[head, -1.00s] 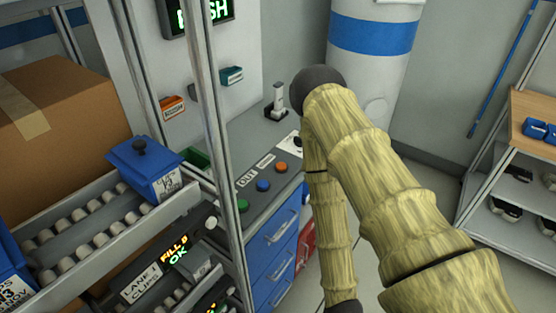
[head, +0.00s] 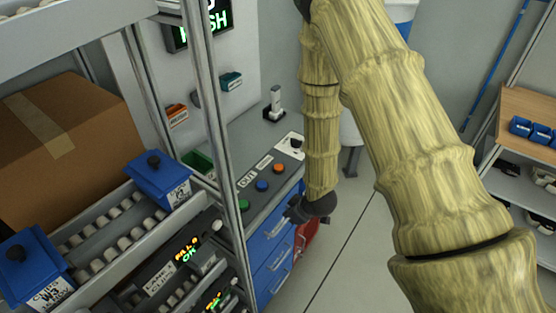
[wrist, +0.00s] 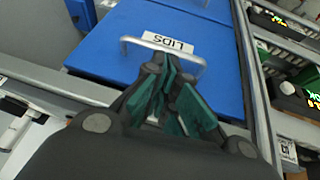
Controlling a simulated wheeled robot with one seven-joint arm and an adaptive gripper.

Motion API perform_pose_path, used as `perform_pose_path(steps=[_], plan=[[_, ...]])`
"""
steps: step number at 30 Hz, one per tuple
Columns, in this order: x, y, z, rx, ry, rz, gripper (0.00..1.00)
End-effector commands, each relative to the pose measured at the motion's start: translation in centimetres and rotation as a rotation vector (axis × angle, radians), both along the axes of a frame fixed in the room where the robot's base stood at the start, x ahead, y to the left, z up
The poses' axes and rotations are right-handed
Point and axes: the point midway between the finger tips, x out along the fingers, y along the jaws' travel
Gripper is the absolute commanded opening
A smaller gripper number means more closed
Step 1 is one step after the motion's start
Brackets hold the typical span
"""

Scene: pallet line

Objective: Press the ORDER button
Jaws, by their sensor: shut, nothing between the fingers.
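A grey control panel (head: 231,225) on the bench in the head view carries a green button (head: 244,205), a blue button (head: 262,185) and an orange button (head: 278,168) in a row. Small white labels lie beside them; I cannot read the word ORDER on any. In the head view my gripper is mostly hidden at the end of my arm, low and right of the buttons.
A metal rack post (head: 222,140) stands left of the panel. Blue lidded bins (head: 158,182) sit on roller lanes, with a cardboard box (head: 65,145) behind. A small upright device (head: 274,104) stands at the bench's back. Shelving (head: 515,195) is at the right; open floor lies between.

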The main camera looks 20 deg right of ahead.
Motion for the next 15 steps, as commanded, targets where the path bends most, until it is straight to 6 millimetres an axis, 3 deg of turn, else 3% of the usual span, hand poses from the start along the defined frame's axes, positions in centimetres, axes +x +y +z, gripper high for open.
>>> perform_pose_path(steps=[1,9,15], plan=[[1.9,0.0,2.4,-0.010,-0.037,0.034,0.00],[10.8,0.0,10.4,-0.095,-0.222,0.241,0.00],[15.5,-0.1,16.0,-0.165,-0.334,0.364,0.00]])
